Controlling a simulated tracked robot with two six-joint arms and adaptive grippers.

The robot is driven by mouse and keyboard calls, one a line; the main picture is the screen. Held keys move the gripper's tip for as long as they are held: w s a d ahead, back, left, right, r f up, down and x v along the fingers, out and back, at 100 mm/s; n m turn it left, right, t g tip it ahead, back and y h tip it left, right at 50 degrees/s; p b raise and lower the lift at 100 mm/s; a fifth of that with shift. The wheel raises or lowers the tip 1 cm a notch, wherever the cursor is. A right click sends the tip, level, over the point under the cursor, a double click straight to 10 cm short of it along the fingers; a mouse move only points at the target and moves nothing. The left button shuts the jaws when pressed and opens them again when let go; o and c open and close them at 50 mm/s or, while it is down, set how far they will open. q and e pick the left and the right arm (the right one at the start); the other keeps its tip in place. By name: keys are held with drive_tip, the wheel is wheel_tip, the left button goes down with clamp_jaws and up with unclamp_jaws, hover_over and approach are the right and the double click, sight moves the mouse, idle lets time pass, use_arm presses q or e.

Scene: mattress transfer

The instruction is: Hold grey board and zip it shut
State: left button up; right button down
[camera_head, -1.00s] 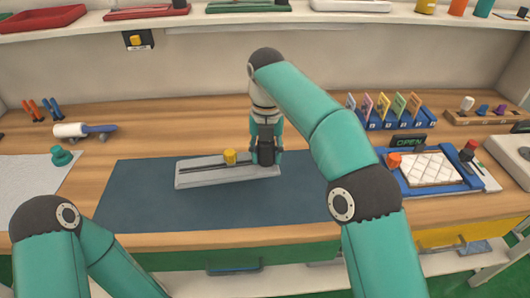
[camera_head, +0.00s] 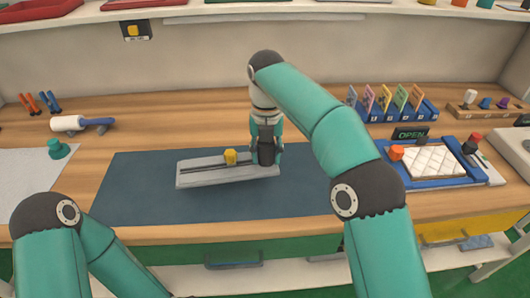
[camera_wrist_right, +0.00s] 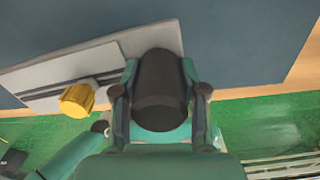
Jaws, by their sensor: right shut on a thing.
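The grey board (camera_head: 215,175) lies lengthwise over the dark blue mat; whether it touches the mat I cannot tell. A dark slot runs along it, with a yellow knob (camera_head: 230,157) near its middle. My right gripper (camera_head: 265,155) is at the board's right end, shut on a black cylindrical grip. In the right wrist view the black grip (camera_wrist_right: 160,90) sits between both fingers, with the yellow knob (camera_wrist_right: 77,100) to its left, apart from the fingers. My left arm shows at lower left, but its gripper is out of view.
The dark blue mat (camera_head: 130,195) has free room left of the board. A blue tray (camera_head: 452,182) with a white quilted pad and a blue card rack (camera_head: 410,112) stand at right. A white roller (camera_head: 68,123) and a green knob (camera_head: 59,148) are at left.

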drive_tip(key=shift+f+b, duration=1.65)
drive_tip(key=shift+f, duration=1.25)
